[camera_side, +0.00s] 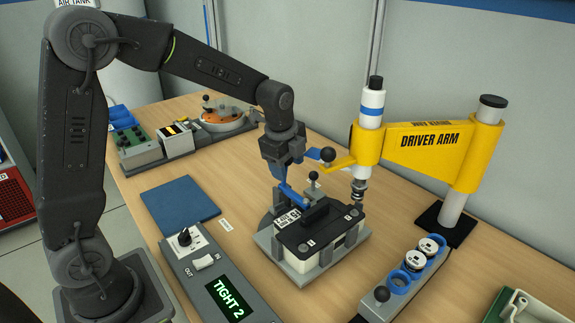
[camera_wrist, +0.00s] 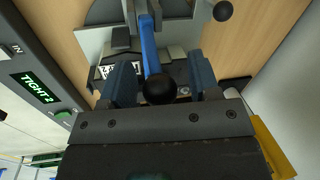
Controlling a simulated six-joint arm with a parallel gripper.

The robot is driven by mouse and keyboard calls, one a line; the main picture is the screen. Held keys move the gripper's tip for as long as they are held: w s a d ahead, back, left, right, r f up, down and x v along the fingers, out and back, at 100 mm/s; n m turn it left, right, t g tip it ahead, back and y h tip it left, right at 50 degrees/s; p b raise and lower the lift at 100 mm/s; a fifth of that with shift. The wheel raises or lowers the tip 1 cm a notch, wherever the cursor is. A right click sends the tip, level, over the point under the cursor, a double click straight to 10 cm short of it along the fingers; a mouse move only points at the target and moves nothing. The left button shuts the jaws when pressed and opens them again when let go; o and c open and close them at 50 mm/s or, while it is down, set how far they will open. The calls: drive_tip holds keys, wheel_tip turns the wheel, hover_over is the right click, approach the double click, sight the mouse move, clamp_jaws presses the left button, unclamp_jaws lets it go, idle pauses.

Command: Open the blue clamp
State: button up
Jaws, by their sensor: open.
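The blue clamp (camera_side: 291,194) stands with its lever raised at a slant at the back left of a grey fixture (camera_side: 274,246). A black-topped battery-like block (camera_side: 318,228) sits in the fixture. My gripper (camera_side: 284,172) is just above the lever. In the wrist view the clamp lever (camera_wrist: 149,45) ends in a black ball knob (camera_wrist: 159,90) between the fingers of my gripper (camera_wrist: 163,82). The fingers are apart, with a visible gap on both sides of the lever. The lever's upper part is partly hidden by my gripper in the side view.
A yellow driver arm (camera_side: 423,143) on a post stands close at right, its driver near the block. A control box (camera_side: 215,275) reads "TIGHT 2". A blue mat (camera_side: 180,205) lies at left. A rack with blue rings (camera_side: 402,282) stands front right.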

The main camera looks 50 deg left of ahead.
drive_tip(key=shift+f, duration=0.3)
drive_tip(key=shift+c, duration=0.5)
clamp_jaws()
